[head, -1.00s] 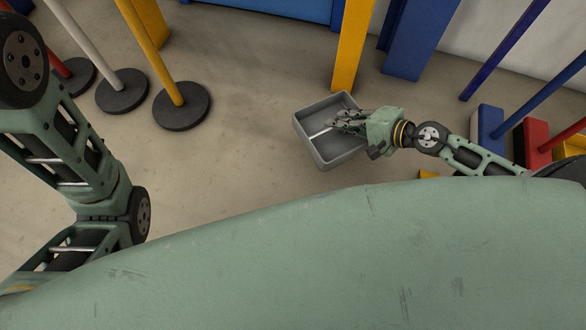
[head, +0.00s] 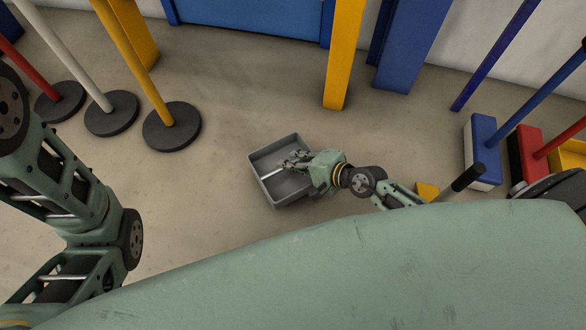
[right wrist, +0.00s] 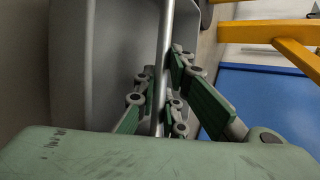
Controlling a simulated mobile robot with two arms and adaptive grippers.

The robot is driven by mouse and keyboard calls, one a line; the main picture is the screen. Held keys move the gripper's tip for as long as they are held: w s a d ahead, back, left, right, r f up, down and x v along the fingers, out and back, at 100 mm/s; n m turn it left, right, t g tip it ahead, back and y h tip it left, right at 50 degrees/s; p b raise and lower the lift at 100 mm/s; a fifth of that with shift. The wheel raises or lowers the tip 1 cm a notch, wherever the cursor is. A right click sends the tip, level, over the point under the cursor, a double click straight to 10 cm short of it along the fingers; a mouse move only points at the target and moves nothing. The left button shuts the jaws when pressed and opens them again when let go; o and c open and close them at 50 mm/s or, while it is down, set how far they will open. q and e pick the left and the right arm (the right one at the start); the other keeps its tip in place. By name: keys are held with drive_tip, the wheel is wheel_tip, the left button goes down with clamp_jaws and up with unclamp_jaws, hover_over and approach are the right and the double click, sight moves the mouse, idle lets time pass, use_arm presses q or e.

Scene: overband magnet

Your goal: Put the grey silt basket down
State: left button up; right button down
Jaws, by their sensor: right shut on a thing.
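The grey silt basket (head: 281,193) is an open rectangular box with a thin metal bar handle (right wrist: 163,70) across it. In the head view it is near the middle, over bare floor; I cannot tell whether it touches the floor. My right gripper (head: 290,163) reaches over the basket from the right and is shut on the bar. In the right wrist view the right gripper's fingers (right wrist: 168,92) close around the bar, with the basket's grey inside (right wrist: 115,50) behind. My left arm shows at the left edge; its gripper is out of view.
Posts with round black bases (head: 172,126) stand at upper left. A yellow post (head: 343,60) and blue column (head: 408,50) stand behind the basket. Blue (head: 481,150) and red (head: 528,155) broom-like heads stand at right. Floor (head: 225,110) around the basket is clear.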

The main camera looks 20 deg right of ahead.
drive_tip(key=shift+f+b, duration=1.45)
drive_tip(key=shift+f, duration=0.4)
drive_tip(key=shift+f, duration=0.15)
drive_tip(key=c, duration=1.8)
unclamp_jaws()
drive_tip(key=shift+r, duration=0.25)
drive_tip(key=p+v, duration=0.3)
drive_tip(key=v, duration=0.7)
drive_tip(key=shift+s+d, duration=0.2)
drive_tip(key=shift+s, duration=0.1)
drive_tip(key=shift+s+d+r, duration=0.35)
drive_tip(key=shift+s+r, duration=0.1)
drive_tip(key=shift+s, duration=0.05)
